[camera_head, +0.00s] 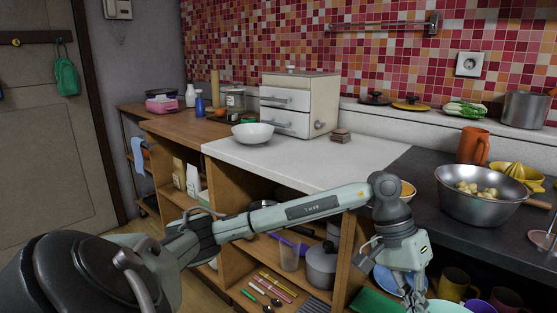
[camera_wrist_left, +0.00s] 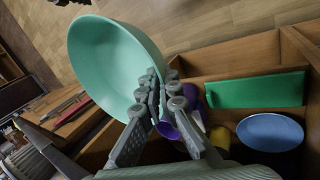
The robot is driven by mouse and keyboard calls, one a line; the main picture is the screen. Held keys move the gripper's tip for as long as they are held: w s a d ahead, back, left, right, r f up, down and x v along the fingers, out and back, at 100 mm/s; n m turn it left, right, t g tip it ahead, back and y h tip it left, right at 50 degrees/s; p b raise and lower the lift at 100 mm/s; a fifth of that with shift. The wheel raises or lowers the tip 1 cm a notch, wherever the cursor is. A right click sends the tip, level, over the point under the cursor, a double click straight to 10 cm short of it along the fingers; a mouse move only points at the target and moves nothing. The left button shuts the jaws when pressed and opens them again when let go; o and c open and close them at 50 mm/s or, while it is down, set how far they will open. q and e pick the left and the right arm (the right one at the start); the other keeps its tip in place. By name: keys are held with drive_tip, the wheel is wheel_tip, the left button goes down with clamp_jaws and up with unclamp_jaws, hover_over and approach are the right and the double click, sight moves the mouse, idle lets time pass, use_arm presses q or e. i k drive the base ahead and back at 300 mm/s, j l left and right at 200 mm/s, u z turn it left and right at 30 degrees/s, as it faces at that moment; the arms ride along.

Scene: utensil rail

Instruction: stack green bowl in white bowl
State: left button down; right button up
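The mint-green bowl (camera_wrist_left: 112,60) fills the upper left of the left wrist view, its rim running between the fingers of my left gripper (camera_wrist_left: 163,82). The fingers look closed on the rim, and the bowl hangs tilted beyond them. In the head view my left gripper (camera_head: 407,285) is low in front of the counter's open shelves, and only a pale green edge of the bowl (camera_head: 450,307) shows at the bottom. The white bowl (camera_head: 253,132) sits upright and looks empty on the white counter, well to the left and above. My right gripper is not in view.
A white drawer box (camera_head: 300,103) stands behind the white bowl, with brown coasters (camera_head: 340,136) to the right. A steel bowl of food (camera_head: 478,200) stands on the dark counter. A blue plate (camera_wrist_left: 270,132), green board (camera_wrist_left: 255,90) and mugs are near the gripper.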

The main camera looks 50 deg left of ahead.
sight(252, 145)
drive_tip(key=j+u, duration=0.2)
drive_tip(key=j, duration=0.35)
drive_tip(key=i+j+u, duration=0.15)
drive_tip(key=j, duration=0.4)
drive_tip(key=j+u, duration=0.2)
drive_tip(key=j, duration=0.35)
drive_tip(key=i, duration=0.05)
